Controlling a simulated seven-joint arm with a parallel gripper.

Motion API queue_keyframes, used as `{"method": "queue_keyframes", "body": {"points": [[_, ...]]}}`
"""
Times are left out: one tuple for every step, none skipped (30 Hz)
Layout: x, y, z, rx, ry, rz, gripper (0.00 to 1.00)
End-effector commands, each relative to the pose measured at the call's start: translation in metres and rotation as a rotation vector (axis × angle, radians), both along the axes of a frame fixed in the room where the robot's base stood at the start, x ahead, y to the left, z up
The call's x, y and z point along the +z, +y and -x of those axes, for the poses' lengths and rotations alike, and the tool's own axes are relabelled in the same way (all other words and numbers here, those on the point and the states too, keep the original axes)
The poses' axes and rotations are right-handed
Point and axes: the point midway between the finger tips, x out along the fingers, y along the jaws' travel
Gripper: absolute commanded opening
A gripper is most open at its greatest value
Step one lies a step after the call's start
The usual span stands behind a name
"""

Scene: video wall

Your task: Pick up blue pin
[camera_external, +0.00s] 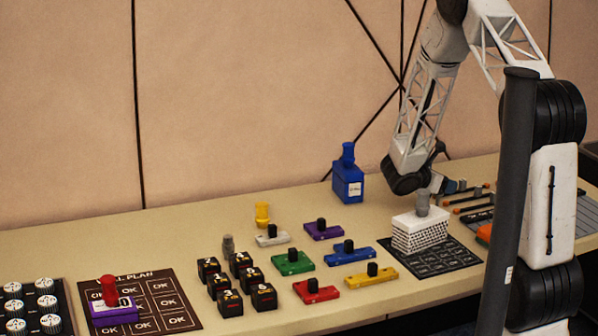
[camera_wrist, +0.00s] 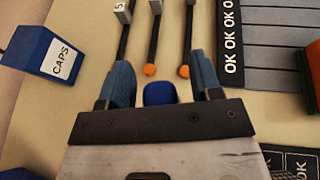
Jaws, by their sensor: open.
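A blue pin-shaped piece (camera_external: 348,153) with a flared top shows at the top of a blue box (camera_external: 348,183) at the back, left of my arm. In the wrist view, a rounded bright-blue piece (camera_wrist: 159,93) shows between my two blue-grey fingers; I cannot tell whether it is the same pin. My gripper (camera_wrist: 160,80) is open, with a finger on either side of that piece and visible gaps. Its lower part is hidden by the gripper body. In the external view my gripper is low over the table, its fingertips hard to make out.
A blue box marked CAPS (camera_wrist: 45,52) stands left of my fingers. Sliders with orange tips (camera_wrist: 150,70) lie ahead. A white patterned box (camera_external: 418,232) with a grey pin (camera_external: 422,204) stands close to the gripper. Coloured blocks (camera_external: 347,252) and black cubes (camera_external: 227,290) lie left.

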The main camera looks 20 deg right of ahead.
Motion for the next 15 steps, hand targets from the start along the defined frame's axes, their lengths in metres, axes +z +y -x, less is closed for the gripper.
{"method": "queue_keyframes", "body": {"points": [[0.0,0.0001,0.0,0.0,0.0,0.0,0.59],[0.0,0.0001,0.0,0.0,0.0,0.0,0.57],[0.0,0.0001,0.0,0.0,0.0,0.0,0.51],[0.0,0.0001,0.0,0.0,0.0,0.0,0.46],[0.0,0.0001,0.0,0.0,0.0,0.0,0.42],[0.0,0.0001,0.0,0.0,0.0,0.0,0.36],[0.0,0.0001,0.0,0.0,0.0,0.0,0.31],[0.0,0.0001,0.0,0.0,0.0,0.0,0.26],[0.0,0.0001,0.0001,0.0,0.0,0.0,0.2],[0.0,0.0001,0.0001,0.0,0.0,0.0,0.16],[0.0,0.0001,0.0001,0.0,0.0,0.0,0.11],[0.0,0.0001,0.0001,0.0,0.0,0.0,0.05],[0.0001,0.0001,0.0,0.0,0.0,0.0,0.05],[0.0001,0.0001,0.0,0.0,0.0,0.0,0.05],[0.0001,0.0001,0.0,0.0,0.0,0.0,0.04]]}}
